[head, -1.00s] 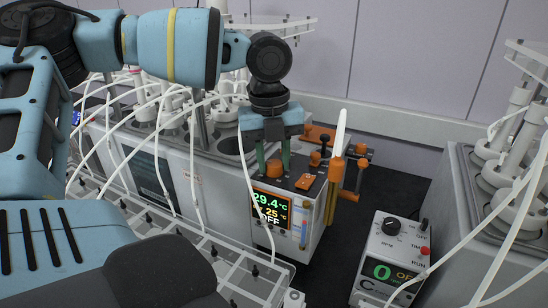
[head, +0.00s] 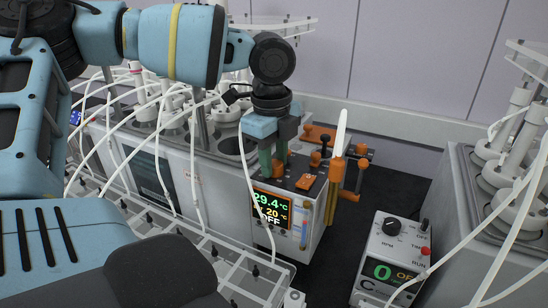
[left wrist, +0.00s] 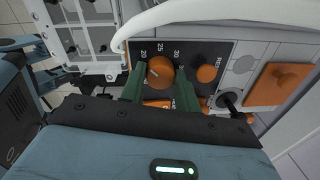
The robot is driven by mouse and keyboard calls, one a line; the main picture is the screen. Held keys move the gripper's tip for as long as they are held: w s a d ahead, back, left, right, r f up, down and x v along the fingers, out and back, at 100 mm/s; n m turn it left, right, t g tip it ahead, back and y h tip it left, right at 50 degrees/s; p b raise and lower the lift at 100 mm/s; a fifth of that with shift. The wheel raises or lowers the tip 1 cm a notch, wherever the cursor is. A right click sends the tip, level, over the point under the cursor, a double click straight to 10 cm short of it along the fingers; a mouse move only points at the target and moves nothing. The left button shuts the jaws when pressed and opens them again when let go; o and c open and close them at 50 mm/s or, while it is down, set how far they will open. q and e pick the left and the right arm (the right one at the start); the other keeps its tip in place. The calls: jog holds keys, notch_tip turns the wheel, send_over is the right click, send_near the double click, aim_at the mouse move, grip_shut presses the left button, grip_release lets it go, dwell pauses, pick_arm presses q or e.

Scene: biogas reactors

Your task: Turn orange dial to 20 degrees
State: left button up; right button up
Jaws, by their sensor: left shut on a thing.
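The orange dial (left wrist: 160,72) sits on a dark panel with the numbers 20, 25 and 30 around it in the left wrist view. A pale mark shows on its left half. My left gripper (head: 272,167) reaches down from above with its green fingers on either side of the dial, shut on it. In the head view the fingers mostly cover the dial. The display (head: 270,207) on the front of the same unit shows 29.4 °C in green, 20 °C in yellow and OFF below. My right gripper is not in view.
An upright orange holder (head: 334,185) with a white rod stands at the unit's right corner. White tubes hang across the reactor bath at left. A control box (head: 391,258) with its own black knob stands at right.

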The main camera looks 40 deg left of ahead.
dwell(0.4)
pick_arm(q)
jog(key=o, duration=1)
jog(key=shift+c, duration=0.2)
jog(key=shift+s+r, duration=0.2)
jog(key=shift+r, duration=3.75)
jog(key=shift+f, duration=0.1)
